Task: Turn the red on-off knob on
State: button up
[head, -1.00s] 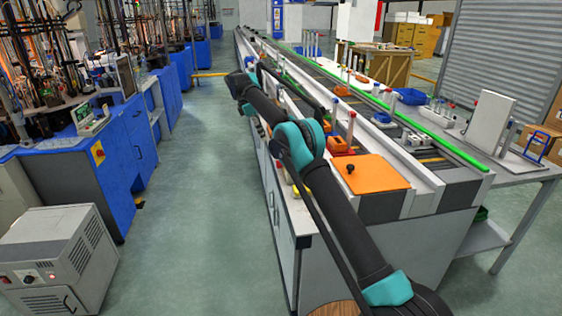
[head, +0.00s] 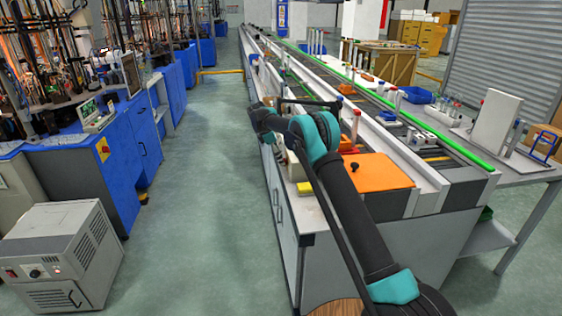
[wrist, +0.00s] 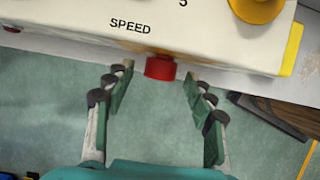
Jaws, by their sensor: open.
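In the wrist view the red knob (wrist: 160,67) sticks out from the lower front edge of a cream control box, below the printed word SPEED. My gripper (wrist: 160,82) is open, with one finger on each side of the knob. Its fingertips reach about level with the knob, and gaps show on both sides. Whether the fingertips are at the knob's depth I cannot tell. In the head view my arm reaches over the near left part of the bench, and the gripper and knob are hidden or too small to make out.
The cream control box (wrist: 215,35) carries a yellow knob (wrist: 257,8) and a yellow end strip (wrist: 292,50). In the head view an orange plate (head: 377,174) with a black knob lies to the right of my arm. The aisle floor (head: 200,200) on the left is clear.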

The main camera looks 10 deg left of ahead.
jog(key=shift+x, duration=0.85)
jog(key=shift+c, duration=0.3)
jog(key=c, duration=1.1)
